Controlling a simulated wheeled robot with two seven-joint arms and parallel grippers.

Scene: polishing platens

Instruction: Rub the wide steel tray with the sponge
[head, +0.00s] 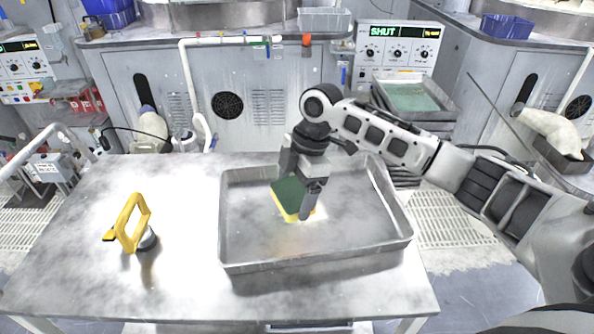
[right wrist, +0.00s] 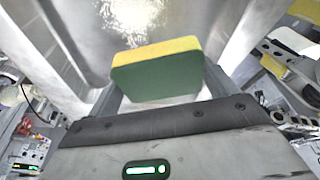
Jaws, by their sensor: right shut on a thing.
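The wide steel tray (head: 250,262) lies on the steel table, right of its middle. The sponge (head: 287,197), yellow with a dark green side, is inside the tray's outline near its middle. My right gripper (head: 301,192) is shut on the sponge, which also shows between the fingers in the right wrist view (right wrist: 155,72). The sponge is tilted, with its yellow side toward the tray floor. I cannot tell whether it touches the floor. My left gripper is in neither view.
A yellow-handled tool (head: 133,222) stands on the left part of the table (head: 90,270). The table in front of the tray is clear. A smaller tray with a greenish inside (head: 412,97) sits on a stack behind at the right. Grey cabinets line the back.

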